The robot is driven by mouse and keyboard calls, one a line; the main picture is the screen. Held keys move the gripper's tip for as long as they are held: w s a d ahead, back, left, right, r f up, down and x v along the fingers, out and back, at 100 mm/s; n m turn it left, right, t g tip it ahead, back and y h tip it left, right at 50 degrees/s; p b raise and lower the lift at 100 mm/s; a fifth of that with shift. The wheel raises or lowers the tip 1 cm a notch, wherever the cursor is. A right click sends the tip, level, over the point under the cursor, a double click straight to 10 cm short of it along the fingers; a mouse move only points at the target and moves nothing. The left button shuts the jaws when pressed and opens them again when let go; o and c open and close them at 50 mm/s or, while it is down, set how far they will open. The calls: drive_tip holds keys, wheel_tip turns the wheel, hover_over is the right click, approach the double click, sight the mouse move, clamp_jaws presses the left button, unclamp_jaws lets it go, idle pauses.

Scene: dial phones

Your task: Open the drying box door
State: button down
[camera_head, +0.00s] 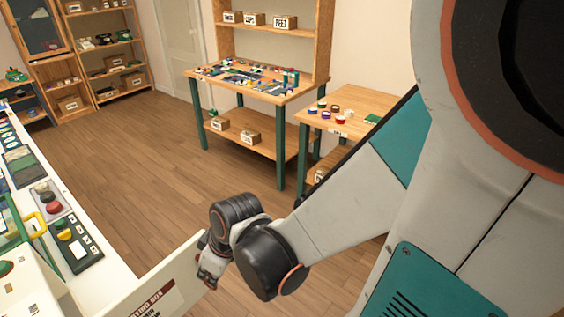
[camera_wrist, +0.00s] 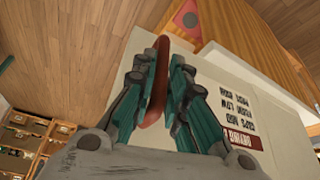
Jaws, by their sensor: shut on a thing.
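The drying box door is a white panel (camera_head: 165,277) with a printed label, at the bottom of the head view. It sticks out past the bench edge over the floor, so it stands swung outward. In the wrist view the door (camera_wrist: 235,90) fills the right, its label upside down. My gripper (camera_head: 208,272) is at the door's outer end. In the wrist view my gripper (camera_wrist: 164,62) is shut around a long red-brown handle (camera_wrist: 157,75), with a finger on each side. The door's hinge side is out of frame, and the box itself is hardly seen.
A wooden worktable (camera_head: 275,92) and a smaller table (camera_head: 350,103) stand behind my arm. The wooden floor (camera_head: 130,150) between is clear.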

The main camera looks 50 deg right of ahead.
drive_tip(key=shift+s+a, duration=0.1)
drive_tip(key=shift+s, duration=0.8)
drive_tip(key=c, duration=1.9)
unclamp_jaws()
drive_tip(key=shift+a, duration=0.1)
